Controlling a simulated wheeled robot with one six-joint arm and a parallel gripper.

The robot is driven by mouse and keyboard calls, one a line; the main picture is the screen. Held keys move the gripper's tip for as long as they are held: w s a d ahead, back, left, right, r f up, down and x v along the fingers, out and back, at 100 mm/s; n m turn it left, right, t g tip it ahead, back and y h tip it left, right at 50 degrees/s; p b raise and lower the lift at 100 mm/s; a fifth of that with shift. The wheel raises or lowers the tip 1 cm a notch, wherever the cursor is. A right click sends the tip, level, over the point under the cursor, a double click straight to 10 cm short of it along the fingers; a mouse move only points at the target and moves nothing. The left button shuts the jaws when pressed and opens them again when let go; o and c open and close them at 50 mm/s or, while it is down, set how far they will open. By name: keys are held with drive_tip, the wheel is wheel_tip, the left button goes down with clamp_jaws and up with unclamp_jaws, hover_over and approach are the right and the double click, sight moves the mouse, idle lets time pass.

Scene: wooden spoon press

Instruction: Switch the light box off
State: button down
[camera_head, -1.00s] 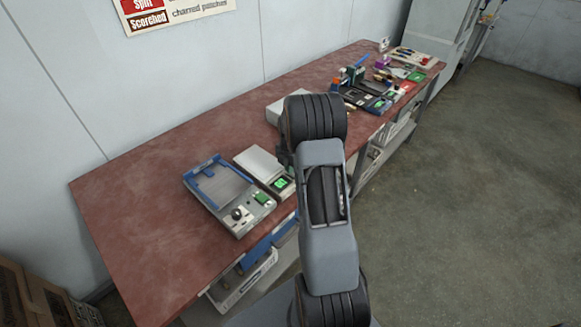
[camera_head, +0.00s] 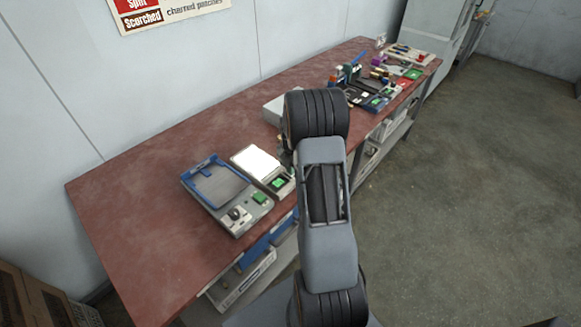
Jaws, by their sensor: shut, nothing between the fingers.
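The light box (camera_head: 257,162) appears to be the small flat device with a white panel on the red-brown bench. Its panel is bright white, as if lit. A green control or display (camera_head: 279,183) sits on its front end, with dark surround. My arm (camera_head: 325,190) rises in the middle of the view and passes just right of the box. My gripper is hidden behind the arm, so its place relative to the green control cannot be seen.
A grey device with a blue frame and a knob (camera_head: 235,214) stands close left of the light box. A pale box (camera_head: 273,110) is behind my arm. Several tools and parts crowd the bench's far end. The bench (camera_head: 130,220) is bare at the left.

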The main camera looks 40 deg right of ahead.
wheel_tip(320, 180, up, 14)
drive_tip(key=shift+w, duration=0.25)
drive_tip(key=shift+a, duration=0.1)
drive_tip(key=s+a+r+m+t, duration=0.1)
drive_tip(key=s+a+r+m, duration=0.25)
drive_tip(key=a, duration=0.25)
drive_tip(key=s+a+r+m+t, duration=0.1)
drive_tip(key=s+a+r+m, duration=0.2)
drive_tip(key=a+m, duration=0.25)
drive_tip(key=s+a+m+t, duration=0.2)
drive_tip(key=s+a+m, duration=0.8)
drive_tip(key=s+m, duration=0.1)
drive_tip(key=shift+r+m, duration=0.25)
drive_tip(key=shift+m, duration=0.05)
